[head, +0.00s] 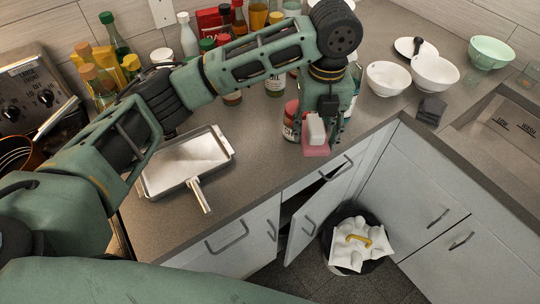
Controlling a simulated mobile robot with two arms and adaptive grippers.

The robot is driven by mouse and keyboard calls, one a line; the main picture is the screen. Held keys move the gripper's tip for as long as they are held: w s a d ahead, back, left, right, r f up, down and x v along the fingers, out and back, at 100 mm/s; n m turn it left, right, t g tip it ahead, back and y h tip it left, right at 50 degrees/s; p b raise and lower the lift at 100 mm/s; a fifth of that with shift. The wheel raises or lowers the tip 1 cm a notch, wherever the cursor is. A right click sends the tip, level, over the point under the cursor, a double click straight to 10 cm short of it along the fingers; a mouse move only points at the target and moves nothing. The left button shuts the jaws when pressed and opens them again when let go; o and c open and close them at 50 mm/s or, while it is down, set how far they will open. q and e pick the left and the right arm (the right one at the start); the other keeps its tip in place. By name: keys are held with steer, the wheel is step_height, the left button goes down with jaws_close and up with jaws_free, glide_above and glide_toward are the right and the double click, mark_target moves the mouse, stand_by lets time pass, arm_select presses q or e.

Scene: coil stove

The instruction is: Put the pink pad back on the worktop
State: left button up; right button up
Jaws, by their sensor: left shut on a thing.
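The pink pad (315,151) shows at the worktop's front edge, near the inner corner, with a whitish block-like part (316,129) directly above it. My left gripper (325,129) reaches down from above and is shut on the pad; the fingers hide part of it. I cannot tell whether the pad touches the worktop (262,165) or hangs just above it. My right gripper is not in view.
A jar (291,121) stands close behind the pad, left of the gripper. A metal pan (186,163) lies to the left. White bowls (388,78) stand at the back right. Below, a cabinet door (318,212) is ajar beside a bin (357,240).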

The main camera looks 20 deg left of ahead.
arm_select(q)
steer(key=shift+w+d+f+m, duration=0.1)
steer(key=shift+d+m, duration=0.5)
steer(key=shift+m, duration=0.4)
steer(key=shift+a+f, duration=0.1)
steer(key=p, duration=0.3)
glide_above(270, 157)
steer(key=shift+m, duration=0.3)
step_height(270, 157, down, 7)
steer(key=shift+r, duration=0.2)
step_height(270, 157, down, 4)
steer(key=shift+f+p, duration=0.1)
steer(key=shift+p, duration=0.8)
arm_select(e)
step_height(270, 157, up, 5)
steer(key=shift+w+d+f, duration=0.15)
arm_select(q)
steer(key=o, duration=0.6)
steer(key=shift+f, duration=0.15)
steer(key=shift+c, duration=0.2)
steer(key=o, duration=0.4)
steer(key=shift+o, duration=0.3)
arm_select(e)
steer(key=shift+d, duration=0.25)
